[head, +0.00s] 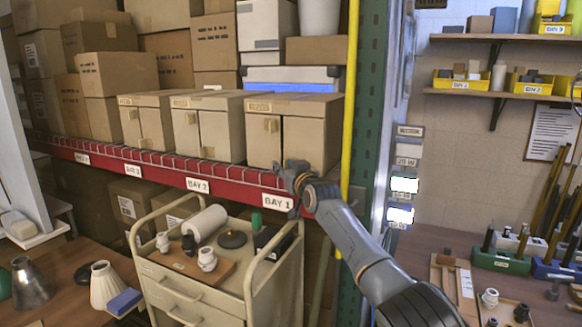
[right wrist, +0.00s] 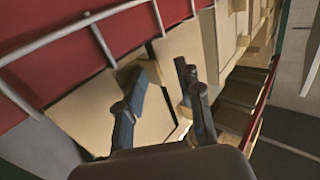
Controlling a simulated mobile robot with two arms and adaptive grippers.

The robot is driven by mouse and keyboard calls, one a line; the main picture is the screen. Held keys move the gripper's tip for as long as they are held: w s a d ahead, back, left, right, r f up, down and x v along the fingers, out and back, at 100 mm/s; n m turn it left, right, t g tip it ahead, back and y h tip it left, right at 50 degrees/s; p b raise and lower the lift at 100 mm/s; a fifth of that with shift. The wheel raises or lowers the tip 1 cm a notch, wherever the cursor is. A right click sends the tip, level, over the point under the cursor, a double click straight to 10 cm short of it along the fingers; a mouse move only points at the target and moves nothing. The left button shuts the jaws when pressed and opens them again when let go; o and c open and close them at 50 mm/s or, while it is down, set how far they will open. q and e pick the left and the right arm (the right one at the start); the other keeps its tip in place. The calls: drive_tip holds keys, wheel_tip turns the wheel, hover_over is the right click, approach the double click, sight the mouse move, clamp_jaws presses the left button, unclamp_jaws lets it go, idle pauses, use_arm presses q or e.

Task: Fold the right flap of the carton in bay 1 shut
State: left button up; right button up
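The carton in bay 1 (head: 262,103) stands on the red-edged shelf above the BAY 1 label (head: 278,201). Its front shows a left flap (head: 260,148) with a small tan tab at its upper right, and a right flap (head: 312,138). A vertical seam parts them; I cannot tell whether the right flap is fully shut. My right gripper (head: 292,176) is at the lower front of the right flap, hiding its bottom left corner. In the right wrist view, the right gripper's fingers (right wrist: 164,92) are apart before tan cardboard, with nothing seen held. My left gripper is not in view.
Two similar cartons (head: 207,128) stand to the left on the shelf. A yellow post (head: 349,110) rises just right of the carton. A wire rail runs along the red shelf edge (head: 150,172). A cart (head: 190,285) with lamp parts stands below.

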drive_tip(key=shift+a+r, duration=0.3)
drive_tip(key=shift+r, duration=0.35)
drive_tip(key=shift+w+f, duration=0.1)
drive_tip(key=shift+f, duration=0.05)
drive_tip(key=shift+a+f, duration=0.1)
drive_tip(key=shift+f, duration=0.15)
drive_tip(key=v, duration=1.2)
drive_tip(key=shift+d+f, duration=0.2)
drive_tip(key=shift+d, duration=0.25)
